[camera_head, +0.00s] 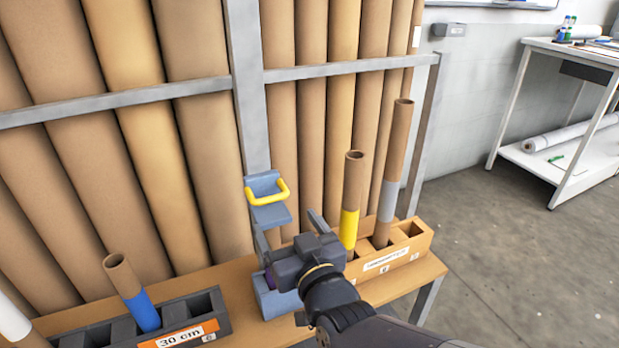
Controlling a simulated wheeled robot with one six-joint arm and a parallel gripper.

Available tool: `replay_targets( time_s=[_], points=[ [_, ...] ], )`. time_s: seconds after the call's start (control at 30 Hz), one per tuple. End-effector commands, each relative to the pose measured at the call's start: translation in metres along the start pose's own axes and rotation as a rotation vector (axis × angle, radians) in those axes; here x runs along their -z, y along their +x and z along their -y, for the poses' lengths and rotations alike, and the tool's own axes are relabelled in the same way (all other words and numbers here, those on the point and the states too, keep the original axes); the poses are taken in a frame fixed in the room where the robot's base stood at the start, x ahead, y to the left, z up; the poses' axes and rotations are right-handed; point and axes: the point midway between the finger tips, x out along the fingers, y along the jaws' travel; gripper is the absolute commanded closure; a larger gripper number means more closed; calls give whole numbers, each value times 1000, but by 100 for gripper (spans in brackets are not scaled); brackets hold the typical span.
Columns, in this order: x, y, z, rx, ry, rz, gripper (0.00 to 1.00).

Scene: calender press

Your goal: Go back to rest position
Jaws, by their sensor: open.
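My gripper (291,232) is in the middle of the view, at the end of my dark arm, which comes in from the bottom. Its two fingers are apart and point away from me. It is in front of a blue device (266,215) with a yellow handle (268,193), which stands on the wooden bench (237,290). The gripper hides the device's middle, and its lower blue part (275,300) shows below. I see nothing held between the fingers, though the gripper body partly hides that space.
Right of the gripper, an orange-brown rack (405,252) holds a yellow-banded tube (350,205) and a grey-banded tube (392,175). At left, a grey rack (180,320) holds a blue-banded tube (133,290). Large rolls (195,120) stand behind a metal frame. Floor at right is clear.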

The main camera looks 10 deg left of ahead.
Motion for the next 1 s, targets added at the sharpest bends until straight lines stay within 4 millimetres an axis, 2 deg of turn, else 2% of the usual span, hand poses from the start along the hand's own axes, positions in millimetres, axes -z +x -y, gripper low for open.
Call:
replay_targets(
  time_s=[0.6,0.73,1.0],
  points=[
    [1,95,2,2,0,-5,18],
    [1,105,2,3,-1,-4,18],
    [6,104,2,3,-1,-5,18]
  ],
)
